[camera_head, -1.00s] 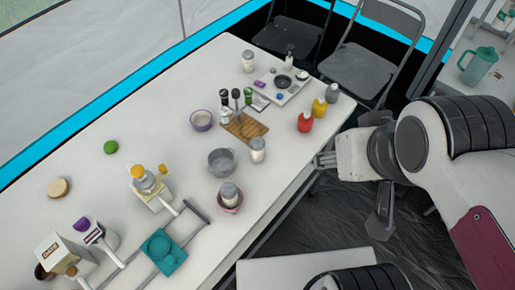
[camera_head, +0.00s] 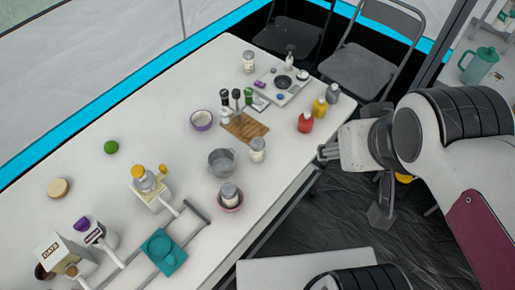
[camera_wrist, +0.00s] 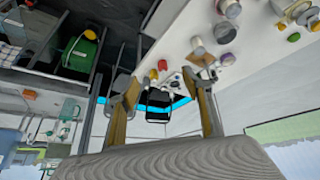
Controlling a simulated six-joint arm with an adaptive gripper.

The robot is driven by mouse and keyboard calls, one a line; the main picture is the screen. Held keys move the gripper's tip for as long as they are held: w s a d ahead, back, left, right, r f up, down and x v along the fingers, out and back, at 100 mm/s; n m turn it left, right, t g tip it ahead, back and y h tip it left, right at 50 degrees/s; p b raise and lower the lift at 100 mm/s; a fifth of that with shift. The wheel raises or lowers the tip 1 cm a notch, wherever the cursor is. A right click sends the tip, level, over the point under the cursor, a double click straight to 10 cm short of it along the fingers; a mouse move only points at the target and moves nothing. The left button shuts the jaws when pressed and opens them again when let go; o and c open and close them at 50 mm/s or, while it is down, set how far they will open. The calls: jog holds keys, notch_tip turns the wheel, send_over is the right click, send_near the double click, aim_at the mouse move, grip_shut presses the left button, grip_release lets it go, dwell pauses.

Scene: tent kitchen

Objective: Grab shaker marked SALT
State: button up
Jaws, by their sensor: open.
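Several shaker-like containers stand on the white table (camera_head: 120,119). Small ones with dark or green caps (camera_head: 225,98) stand at a wooden board (camera_head: 246,127). White-bodied jars with grey lids stand at the far end (camera_head: 248,62), beside a grey pot (camera_head: 258,150), and in a pink bowl (camera_head: 229,193). The lettering is too small to read, so I cannot tell which is marked SALT. My gripper (camera_head: 326,152) is at the table's right edge, apart from all of them. In the wrist view its two fingers (camera_wrist: 166,88) are spread with nothing between them.
The grey pot (camera_head: 221,161) and a purple-rimmed bowl (camera_head: 201,120) are mid-table. Folding chairs (camera_head: 366,66) stand behind.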

aim_at(263, 144)
jog(key=w+d+f+n+t, duration=0.1)
jog(key=w+d+n+t, duration=0.15)
jog(key=w, duration=0.75)
jog(key=w+d+f+n+t, duration=0.1)
jog(key=w+d+n, duration=0.15)
jog(key=w, duration=0.65)
jog(key=w+d+f+n+t, duration=0.1)
jog(key=w+d+f+n, duration=0.15)
jog(key=w, duration=0.75)
jog(key=w+a+f+n+g+y, duration=0.1)
jog(key=a+f+n+g+y, duration=0.1)
jog(key=a+f+n+y, duration=0.75)
jog(key=s+a+f+g+y, duration=0.2)
jog(key=s+f+g, duration=0.1)
jog(key=s+f, duration=0.1)
jog(key=s+a+f+m+g+y, duration=0.1)
jog(key=s+a+f+g+y, duration=0.1)
jog(key=s+f, duration=0.3)
jog(key=shift+s+a+f+g+y, duration=0.2)
jog(key=shift+s+a+g+y, duration=0.2)
jog(key=shift+s, duration=0.7)
